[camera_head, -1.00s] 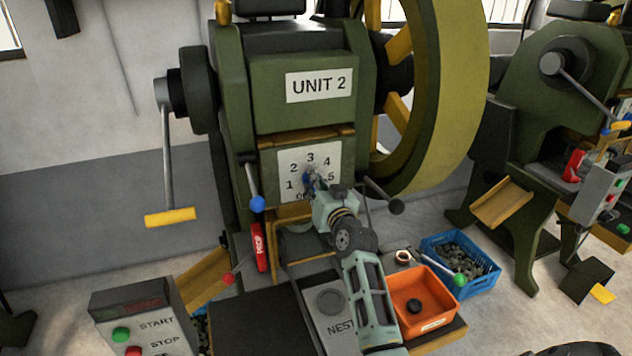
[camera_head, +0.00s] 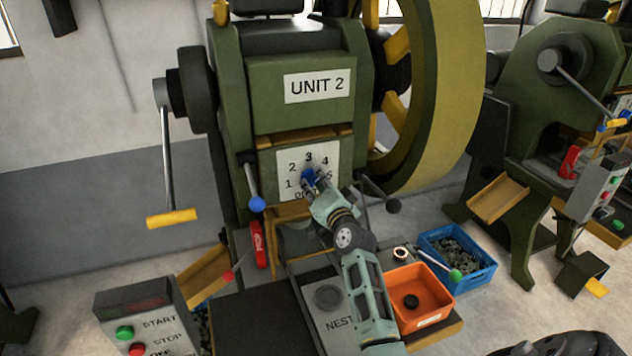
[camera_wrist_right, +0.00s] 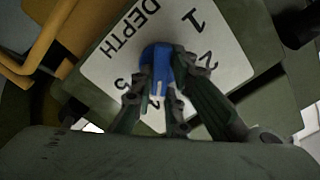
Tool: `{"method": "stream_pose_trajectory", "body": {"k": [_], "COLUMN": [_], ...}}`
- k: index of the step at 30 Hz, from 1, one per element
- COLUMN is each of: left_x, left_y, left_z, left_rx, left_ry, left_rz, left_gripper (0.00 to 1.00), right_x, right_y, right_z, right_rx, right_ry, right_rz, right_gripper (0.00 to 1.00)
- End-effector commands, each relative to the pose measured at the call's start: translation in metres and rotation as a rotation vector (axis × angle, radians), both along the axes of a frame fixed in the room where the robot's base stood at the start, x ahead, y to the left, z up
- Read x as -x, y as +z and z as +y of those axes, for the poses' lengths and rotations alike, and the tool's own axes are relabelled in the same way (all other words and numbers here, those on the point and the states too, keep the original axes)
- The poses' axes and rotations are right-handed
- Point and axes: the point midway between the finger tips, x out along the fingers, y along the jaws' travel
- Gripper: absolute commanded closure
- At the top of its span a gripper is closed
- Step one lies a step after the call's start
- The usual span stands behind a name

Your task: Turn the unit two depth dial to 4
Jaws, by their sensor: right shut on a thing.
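The depth dial is a blue knob (camera_head: 309,175) on a white plate (camera_head: 328,158) with numbers 1 to 5, on the green machine marked UNIT 2 (camera_head: 317,86). My right gripper (camera_head: 312,182) reaches up to it from below and is shut on the knob. In the right wrist view the blue knob (camera_wrist_right: 158,70) sits between my gripper's fingers (camera_wrist_right: 160,92), against the plate with DEPTH, 1 and 2 readable. The fingers cover part of the knob and some numbers, so I cannot tell which number it points to. My left gripper is not in view.
A blue-ball lever (camera_head: 257,203) and a black-ball lever (camera_head: 393,206) flank the plate. Below are a nest block (camera_head: 335,322), an orange bin (camera_head: 437,300) and a blue crate (camera_head: 487,277). A START/STOP box (camera_head: 112,304) stands at lower left. The large flywheel (camera_head: 455,90) is on the right.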

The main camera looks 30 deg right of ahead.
Motion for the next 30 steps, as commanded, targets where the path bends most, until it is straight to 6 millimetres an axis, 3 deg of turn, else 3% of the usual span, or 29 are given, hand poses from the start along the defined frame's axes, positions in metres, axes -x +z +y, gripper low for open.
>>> {"method": "stream_pose_trajectory", "body": {"k": [15, 16, 22, 30], "left_x": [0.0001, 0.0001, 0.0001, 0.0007], "left_y": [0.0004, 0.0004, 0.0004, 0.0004], "left_z": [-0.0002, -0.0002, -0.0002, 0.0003], "left_rx": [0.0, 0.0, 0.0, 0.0], "left_ry": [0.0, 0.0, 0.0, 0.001], "left_rz": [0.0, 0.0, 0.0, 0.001], "left_gripper": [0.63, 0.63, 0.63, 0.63], "right_x": [0.0002, 0.0003, 0.0002, 0.0002], "right_y": [-0.0018, -0.0018, -0.0012, -0.0006], "right_z": [0.0, 0.0, -0.0001, -0.0001], "right_rx": [-0.021, -0.021, -0.021, -0.019], "right_ry": [0.0, 0.0, 0.0, 0.0], "right_rz": [-0.002, -0.002, -0.004, -0.005], "right_gripper": [1.0, 0.84, 0.67, 0.67]}}
